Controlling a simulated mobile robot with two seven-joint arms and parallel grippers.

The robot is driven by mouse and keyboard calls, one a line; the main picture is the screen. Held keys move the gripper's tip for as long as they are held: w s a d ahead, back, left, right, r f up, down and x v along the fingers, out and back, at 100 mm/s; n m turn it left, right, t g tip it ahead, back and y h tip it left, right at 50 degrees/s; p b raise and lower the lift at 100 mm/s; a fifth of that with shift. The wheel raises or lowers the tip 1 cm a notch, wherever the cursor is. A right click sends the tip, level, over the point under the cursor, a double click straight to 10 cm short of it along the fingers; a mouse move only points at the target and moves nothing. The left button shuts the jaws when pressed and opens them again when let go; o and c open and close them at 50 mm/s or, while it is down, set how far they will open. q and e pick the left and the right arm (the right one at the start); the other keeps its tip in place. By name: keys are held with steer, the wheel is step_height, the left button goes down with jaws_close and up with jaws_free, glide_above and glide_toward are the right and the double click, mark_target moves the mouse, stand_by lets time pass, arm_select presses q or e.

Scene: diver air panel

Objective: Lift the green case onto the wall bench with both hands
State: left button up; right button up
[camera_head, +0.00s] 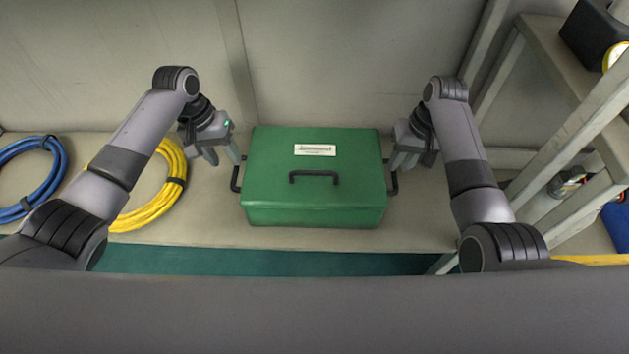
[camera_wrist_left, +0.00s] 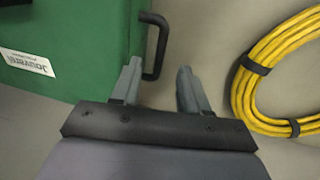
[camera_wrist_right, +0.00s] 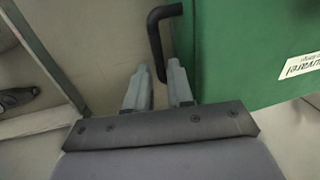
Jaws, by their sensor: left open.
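The green case (camera_head: 315,205) sits flat on the pale surface, with a white label, a black front handle (camera_head: 314,174) and a black handle on each side. My left gripper (camera_head: 224,156) is open at the left side handle (camera_head: 235,179). In the left wrist view that handle (camera_wrist_left: 163,40) shows between the fingertips (camera_wrist_left: 158,68); contact is unclear. My right gripper (camera_head: 403,160) is at the right side handle (camera_head: 393,182). In the right wrist view its fingers (camera_wrist_right: 160,68) are close together, with the handle (camera_wrist_right: 155,40) running between them; whether they grip it cannot be told.
A coiled yellow hose (camera_head: 158,200) and a blue hose (camera_head: 50,180) lie left of the case. At the right, a pale frame (camera_head: 590,115) carries a shelf with a black box (camera_head: 597,35). A grey wall stands behind the case.

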mark_target(234, 172)
arm_select(q)
steer(key=shift+d+f, duration=0.25)
steer(key=shift+f, duration=1)
steer(key=shift+d+f, duration=0.25)
steer(key=shift+f, duration=0.95)
arm_select(e)
steer(key=shift+a+f, duration=0.25)
steer(key=shift+f, duration=1)
steer(key=shift+a+f, duration=0.2)
steer(key=shift+f, duration=1)
arm_select(q)
steer(key=c, duration=0.6)
arm_select(e)
jaws_close()
arm_select(q)
jaws_close()
steer(key=shift+r, duration=0.1)
arm_select(e)
steer(key=shift+r, duration=0.1)
